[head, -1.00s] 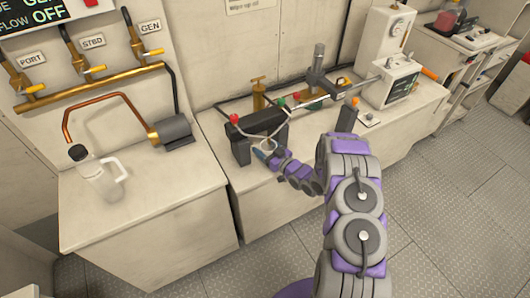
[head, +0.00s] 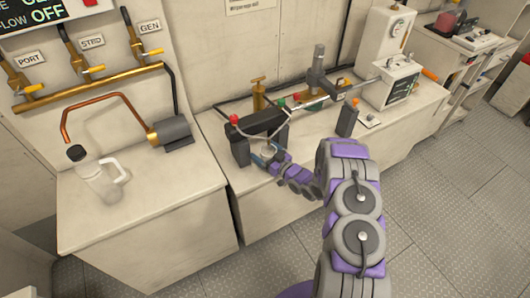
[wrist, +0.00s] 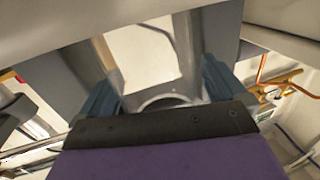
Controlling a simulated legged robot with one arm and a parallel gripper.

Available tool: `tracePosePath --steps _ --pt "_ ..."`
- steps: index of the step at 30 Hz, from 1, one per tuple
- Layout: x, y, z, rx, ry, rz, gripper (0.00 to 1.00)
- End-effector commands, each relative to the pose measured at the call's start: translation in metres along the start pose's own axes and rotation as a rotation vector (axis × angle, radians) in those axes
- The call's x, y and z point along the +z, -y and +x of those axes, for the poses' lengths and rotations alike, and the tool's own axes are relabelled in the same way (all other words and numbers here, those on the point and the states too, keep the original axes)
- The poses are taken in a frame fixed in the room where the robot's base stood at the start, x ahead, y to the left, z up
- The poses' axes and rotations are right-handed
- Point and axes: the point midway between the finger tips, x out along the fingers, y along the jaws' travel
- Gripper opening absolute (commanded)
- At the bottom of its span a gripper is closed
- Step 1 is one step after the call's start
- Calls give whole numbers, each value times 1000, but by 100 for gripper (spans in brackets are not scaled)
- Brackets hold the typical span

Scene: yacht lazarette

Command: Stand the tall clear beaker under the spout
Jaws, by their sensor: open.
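A clear round-rimmed vessel, which looks like the beaker (head: 268,147), stands in front of the dark stand on the middle bench. Its height is hard to judge behind my arm. My gripper (head: 265,157) is open at its near side. In the wrist view, my two teal fingers sit wide apart, and a curved rim (wrist: 166,101) shows low between them; contact cannot be told. The dark stand (head: 240,150) has red and green knobs on top; a spout there is too small to make out. A bent copper pipe (head: 95,98) over the left bench ends above the clear jug.
The clear jug with a dark lid (head: 98,180) stands on the left bench (head: 160,215). A brass pump-like fitting (head: 258,95) stands behind the dark stand. A white instrument (head: 390,80) and an upright orange-topped object (head: 348,117) are farther right. The floor at right is clear.

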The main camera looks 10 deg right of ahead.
Motion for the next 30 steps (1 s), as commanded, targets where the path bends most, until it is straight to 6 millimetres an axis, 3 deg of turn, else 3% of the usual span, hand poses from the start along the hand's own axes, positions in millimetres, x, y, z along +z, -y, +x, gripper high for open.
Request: tracePosePath --steps 5,18,24,30 --pt "0 -1 -17 3 3 2 98" --pt "-1 -1 -98 2 2 2 98" --pt "0 0 -115 2 2 1 98" --pt "0 0 -120 0 4 -2 98"
